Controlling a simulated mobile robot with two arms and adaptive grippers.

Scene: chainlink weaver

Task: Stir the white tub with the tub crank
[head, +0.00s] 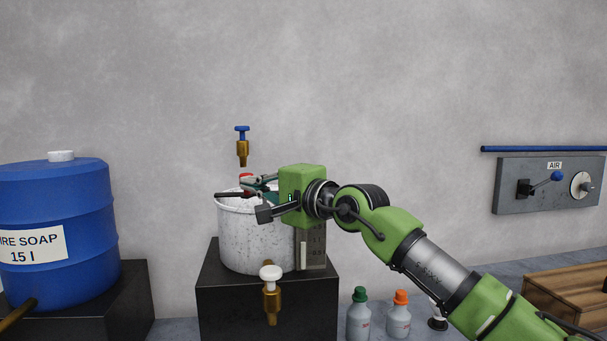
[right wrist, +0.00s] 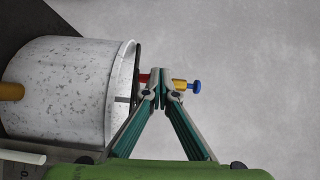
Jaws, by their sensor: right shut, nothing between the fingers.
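The white tub (head: 250,240), speckled grey, stands upright on a black block; in the right wrist view the tub (right wrist: 65,90) lies on its side because that camera is turned. My left gripper is out of view.
A brass tap with a blue handle (head: 242,145) is on the wall above the tub. A white-handled brass tap (head: 271,283) is at the tub's front. A blue soap barrel (head: 60,215) stands left. Two bottles (head: 359,315) stand right of the black block (head: 230,305).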

